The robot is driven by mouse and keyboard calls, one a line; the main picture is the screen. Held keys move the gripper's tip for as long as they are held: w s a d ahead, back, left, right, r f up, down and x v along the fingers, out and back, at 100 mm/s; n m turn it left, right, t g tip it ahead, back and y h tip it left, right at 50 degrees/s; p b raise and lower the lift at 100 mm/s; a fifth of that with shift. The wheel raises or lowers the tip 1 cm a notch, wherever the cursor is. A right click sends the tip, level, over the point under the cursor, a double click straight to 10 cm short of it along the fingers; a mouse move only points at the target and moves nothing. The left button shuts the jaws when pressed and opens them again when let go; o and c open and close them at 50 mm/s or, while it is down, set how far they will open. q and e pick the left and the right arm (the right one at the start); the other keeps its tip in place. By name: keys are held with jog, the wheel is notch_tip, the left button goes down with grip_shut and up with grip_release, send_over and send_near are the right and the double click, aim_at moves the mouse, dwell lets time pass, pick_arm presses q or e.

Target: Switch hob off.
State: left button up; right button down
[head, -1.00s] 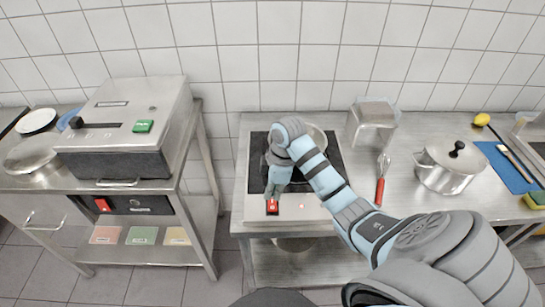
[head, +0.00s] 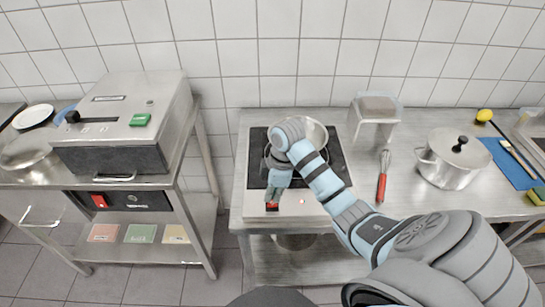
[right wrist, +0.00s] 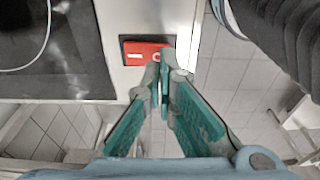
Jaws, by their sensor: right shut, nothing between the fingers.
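The hob (head: 338,178) is a steel unit with a black glass top on the middle table. Its red switch (head: 272,207) is on the front strip, partly covered by my right gripper (head: 272,194). In the right wrist view the red switch (right wrist: 140,50) lies just beyond the fingertips of my right gripper (right wrist: 164,76), which are shut and empty. I cannot tell whether the tips touch the switch. A small indicator spot (head: 302,209) shows right of the switch; its colour is unclear. My left gripper is out of view.
A steel pan (head: 316,134) stands on the hob behind my right wrist. A red-handled whisk (head: 381,187) and a lidded pot (head: 452,160) are to the right. A boxy steel appliance (head: 125,125) stands on the left table, with another red switch (head: 99,201) below it.

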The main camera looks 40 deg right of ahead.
jog(key=shift+f+b, duration=0.45)
jog(key=shift+f, duration=0.6)
dwell(0.9)
notch_tip(320, 180, up, 7)
jog(key=p, duration=0.9)
jog(key=shift+r, duration=0.2)
jog(key=shift+f, duration=0.1)
jog(key=shift+f, duration=0.1)
